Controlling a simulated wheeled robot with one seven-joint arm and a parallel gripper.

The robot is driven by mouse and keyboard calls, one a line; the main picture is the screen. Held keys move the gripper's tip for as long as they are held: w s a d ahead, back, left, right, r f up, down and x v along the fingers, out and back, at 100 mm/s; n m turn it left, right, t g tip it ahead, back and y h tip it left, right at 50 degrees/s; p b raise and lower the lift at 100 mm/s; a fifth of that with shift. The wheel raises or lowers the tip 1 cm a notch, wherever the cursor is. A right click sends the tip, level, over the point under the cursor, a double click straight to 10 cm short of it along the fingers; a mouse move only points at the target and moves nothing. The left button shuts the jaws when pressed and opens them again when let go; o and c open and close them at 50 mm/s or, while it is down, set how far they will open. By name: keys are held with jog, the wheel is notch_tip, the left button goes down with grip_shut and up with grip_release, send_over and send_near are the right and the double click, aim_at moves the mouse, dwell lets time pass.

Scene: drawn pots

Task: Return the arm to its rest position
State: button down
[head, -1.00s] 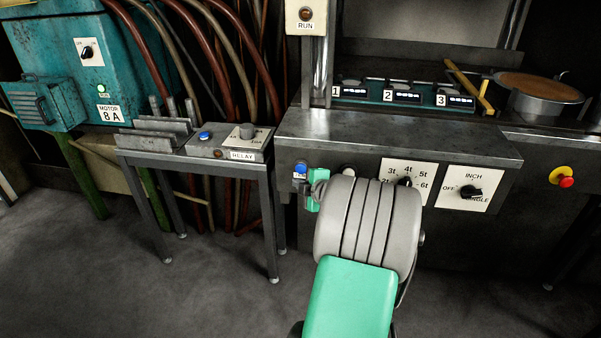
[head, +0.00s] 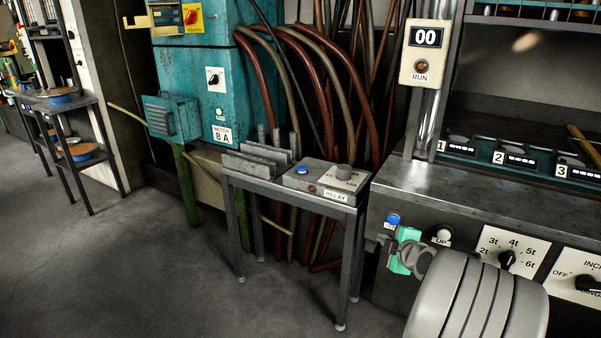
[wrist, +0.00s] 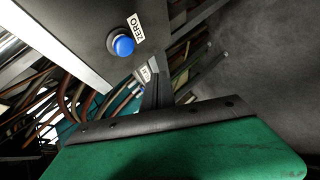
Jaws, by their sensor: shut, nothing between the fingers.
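My arm reaches in from the bottom right of the head view, its grey links at the front of the press. My gripper shows in the wrist view (wrist: 155,90) as dark fingers closed together with nothing between them. In the head view the blue button (head: 393,220) shows just above the green body.
The press ledge (head: 430,185) is above my gripper. A small metal table with the relay box (head: 325,180) stands to the left. The dial plate (head: 512,250) is to the right. The counter (head: 427,38) reads 00. Open floor (head: 130,270) lies at lower left.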

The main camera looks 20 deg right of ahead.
jog(key=a+r+m+g+y+p, duration=0.15)
jog(key=a+r+p, duration=0.25)
jog(key=a, duration=0.5)
jog(key=a+r+m+g+y+p, duration=0.1)
jog(key=a+r+g+y+p, duration=0.2)
jog(key=a, duration=0.6)
jog(key=s+a+r+m+g+h+p, duration=0.1)
jog(key=s+a+r+m+p, duration=0.3)
jog(key=s+a, duration=0.4)
jog(key=s+a+r+m+g+h+p, duration=0.1)
jog(key=s+a+r+m+g+p, duration=0.3)
jog(key=s+a, duration=0.4)
jog(key=shift+r+m, duration=0.4)
jog(key=shift+m, duration=0.15)
